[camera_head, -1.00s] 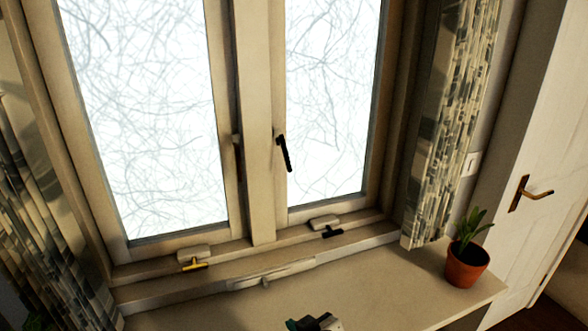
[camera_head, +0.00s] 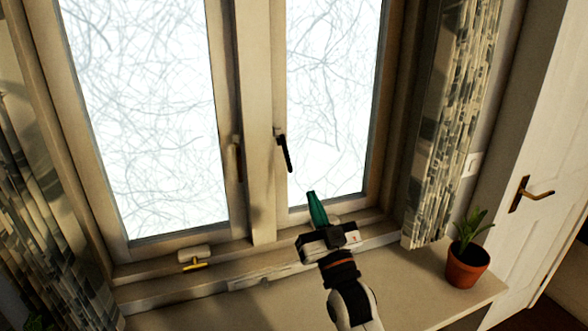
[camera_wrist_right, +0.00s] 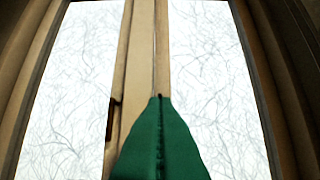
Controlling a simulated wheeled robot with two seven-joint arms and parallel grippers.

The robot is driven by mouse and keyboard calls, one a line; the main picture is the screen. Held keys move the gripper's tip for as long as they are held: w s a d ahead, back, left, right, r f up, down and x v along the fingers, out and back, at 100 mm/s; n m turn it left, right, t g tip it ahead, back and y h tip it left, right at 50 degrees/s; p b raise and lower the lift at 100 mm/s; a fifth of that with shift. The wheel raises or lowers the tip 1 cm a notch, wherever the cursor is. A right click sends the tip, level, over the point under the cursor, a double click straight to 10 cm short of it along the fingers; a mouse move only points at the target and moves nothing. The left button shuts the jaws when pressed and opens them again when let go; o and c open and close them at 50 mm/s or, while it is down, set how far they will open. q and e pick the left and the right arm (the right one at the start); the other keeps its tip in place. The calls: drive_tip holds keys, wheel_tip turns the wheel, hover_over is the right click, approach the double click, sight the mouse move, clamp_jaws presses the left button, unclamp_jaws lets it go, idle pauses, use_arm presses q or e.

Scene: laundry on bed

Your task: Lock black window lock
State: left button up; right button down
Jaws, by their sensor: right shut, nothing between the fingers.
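A black handle (camera_head: 284,152) hangs tilted on the left frame of the right window pane. My right gripper (camera_head: 314,194) has green fingers pressed together, pointing up, a little below and right of this handle in the picture. In the right wrist view, the shut fingers (camera_wrist_right: 160,100) fill the lower middle, and a small dark bit shows just at their tip. The small black latch on the right of the bottom frame is hidden behind my right gripper. My left gripper is out of view.
A dark brown handle (camera_head: 238,158) is on the left pane's frame. A yellow latch (camera_head: 195,265) sits at the bottom left of the frame. A potted plant (camera_head: 466,265) stands on the right of the sill (camera_head: 420,275). A patterned curtain (camera_head: 455,120) hangs at the right.

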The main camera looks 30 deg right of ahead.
drive_tip(key=shift+y, duration=0.3)
drive_tip(key=w+d+r+p, duration=0.2)
drive_tip(key=w+p, duration=0.3)
drive_tip(key=w, duration=0.6)
drive_tip(key=shift+d+r, duration=0.15)
drive_tip(key=shift+d, duration=0.2)
